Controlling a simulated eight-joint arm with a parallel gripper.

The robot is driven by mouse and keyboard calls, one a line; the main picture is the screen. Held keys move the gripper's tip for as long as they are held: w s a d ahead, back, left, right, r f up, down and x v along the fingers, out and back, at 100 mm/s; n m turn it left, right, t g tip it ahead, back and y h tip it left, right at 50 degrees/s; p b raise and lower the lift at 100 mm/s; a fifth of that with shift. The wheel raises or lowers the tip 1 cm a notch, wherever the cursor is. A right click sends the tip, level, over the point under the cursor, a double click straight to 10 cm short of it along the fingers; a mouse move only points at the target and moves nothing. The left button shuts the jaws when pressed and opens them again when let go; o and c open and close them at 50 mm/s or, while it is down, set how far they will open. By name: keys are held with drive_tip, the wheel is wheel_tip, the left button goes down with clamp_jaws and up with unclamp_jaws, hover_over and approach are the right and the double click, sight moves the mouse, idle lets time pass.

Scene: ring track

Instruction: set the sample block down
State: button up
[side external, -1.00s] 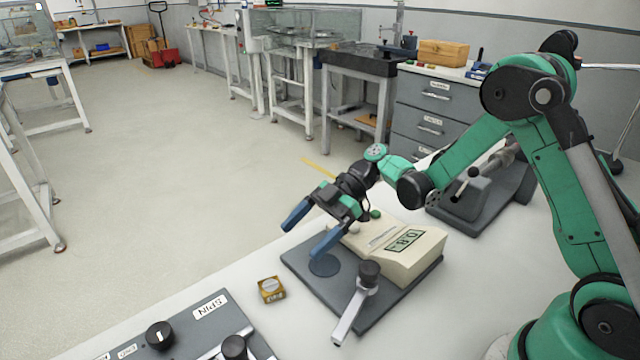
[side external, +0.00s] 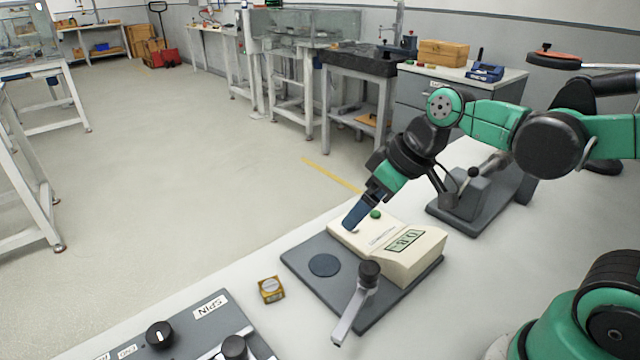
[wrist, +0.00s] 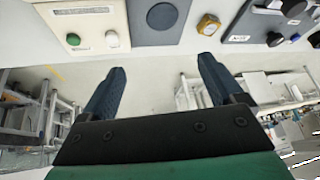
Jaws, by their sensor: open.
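The sample block (side external: 271,290), a small brass-yellow cube with a pale round top, sits on the white bench just left of the grey base plate. It also shows in the wrist view (wrist: 208,25) at the top, beyond the right finger. My gripper (side external: 353,222) is open and empty, its blue fingers pointing down-left over the back left end of the cream instrument. In the wrist view my gripper (wrist: 158,70) shows both fingers apart with nothing between them. The block is well clear of the fingers.
The cream instrument (side external: 420,258) with a display and a green button (side external: 375,214) stands on the grey base plate (side external: 300,266), which has a dark round pad (side external: 323,265) and a lever (side external: 355,305). A grey SPIN panel (side external: 190,328) lies front left. Bench around the block is clear.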

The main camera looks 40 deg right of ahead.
drive_tip(key=s+m+t+h, duration=0.1)
drive_tip(key=s+d+m+t+h, duration=0.1)
drive_tip(key=shift+d+r+m, duration=0.2)
drive_tip(key=shift+m, duration=0.2)
idle(1.1)
